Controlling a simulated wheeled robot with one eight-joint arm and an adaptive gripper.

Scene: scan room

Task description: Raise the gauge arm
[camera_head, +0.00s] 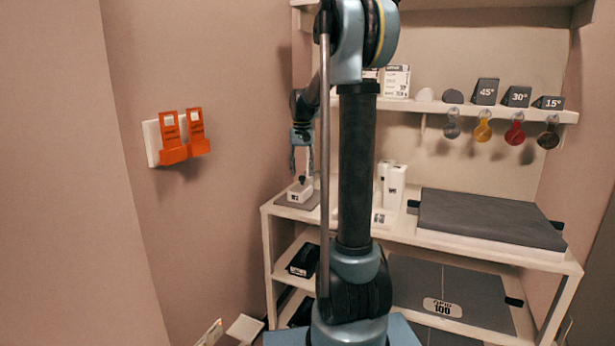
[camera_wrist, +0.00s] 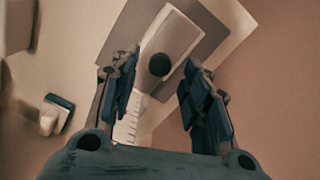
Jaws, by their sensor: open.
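A small white gauge block (camera_head: 299,193) stands on a grey pad (camera_head: 283,201) at the left end of the shelf unit's upper surface. A short dark knob on a stem (camera_head: 304,179) rises from it. In the wrist view the knob (camera_wrist: 159,65) shows as a dark round top over the pale block (camera_wrist: 176,34), between my fingers. A white strip with tick marks (camera_wrist: 127,128) shows below it, partly behind the left finger. I cannot tell for sure which part is the gauge arm. My gripper (camera_head: 302,160) points down above the knob, open, with nothing between its fingers.
An upper shelf holds angle wedges (camera_head: 486,92) and hanging coloured tags (camera_head: 483,132).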

